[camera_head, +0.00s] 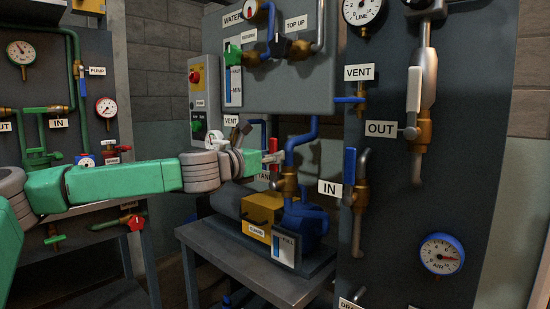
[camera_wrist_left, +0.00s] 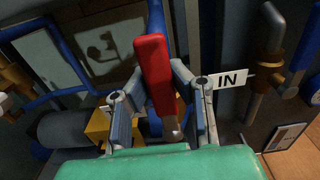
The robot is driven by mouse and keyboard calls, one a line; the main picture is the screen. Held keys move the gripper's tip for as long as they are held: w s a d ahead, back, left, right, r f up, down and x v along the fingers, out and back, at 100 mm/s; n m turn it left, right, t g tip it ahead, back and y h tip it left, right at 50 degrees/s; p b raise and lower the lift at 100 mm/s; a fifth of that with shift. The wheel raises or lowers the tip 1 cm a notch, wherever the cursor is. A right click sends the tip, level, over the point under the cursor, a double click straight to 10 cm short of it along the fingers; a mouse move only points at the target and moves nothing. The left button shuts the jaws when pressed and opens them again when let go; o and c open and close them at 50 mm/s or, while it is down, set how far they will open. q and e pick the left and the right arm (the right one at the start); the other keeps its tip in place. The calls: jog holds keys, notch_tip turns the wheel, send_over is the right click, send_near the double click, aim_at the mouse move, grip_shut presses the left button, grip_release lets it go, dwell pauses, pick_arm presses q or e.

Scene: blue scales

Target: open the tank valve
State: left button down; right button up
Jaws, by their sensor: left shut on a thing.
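The tank valve has a red lever handle (camera_head: 273,146) standing roughly upright, on a brass body (camera_head: 288,184) below the blue pipe. The TANK label (camera_head: 264,177) beside it is partly hidden by my gripper. My left gripper (camera_head: 274,158) reaches in from the left and is shut on the red handle. My right gripper is in neither view.
A blue pump (camera_head: 307,220) and a yellow GUARD box (camera_head: 257,214) sit on the bench below. The IN valve's blue handle (camera_head: 349,163) is close on the right. A grey tank (camera_head: 275,85) hangs above. A panel with green pipes (camera_head: 75,75) stands at left.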

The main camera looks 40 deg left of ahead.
pick_arm(q)
jog(key=c, duration=1.4)
grip_release()
jog(key=shift+a+f, duration=0.1)
jog(key=shift+f, duration=0.3)
jog(key=shift+o, duration=0.2)
jog(key=shift+s+a+r, duration=0.1)
jog(key=shift+a+r, duration=0.05)
jog(key=shift+s+r, duration=0.1)
jog(key=shift+s, duration=0.15)
jog(key=s+a, duration=0.1)
jog(key=s, duration=1)
jog(key=shift+s, duration=0.15)
jog(key=shift+f, duration=0.2)
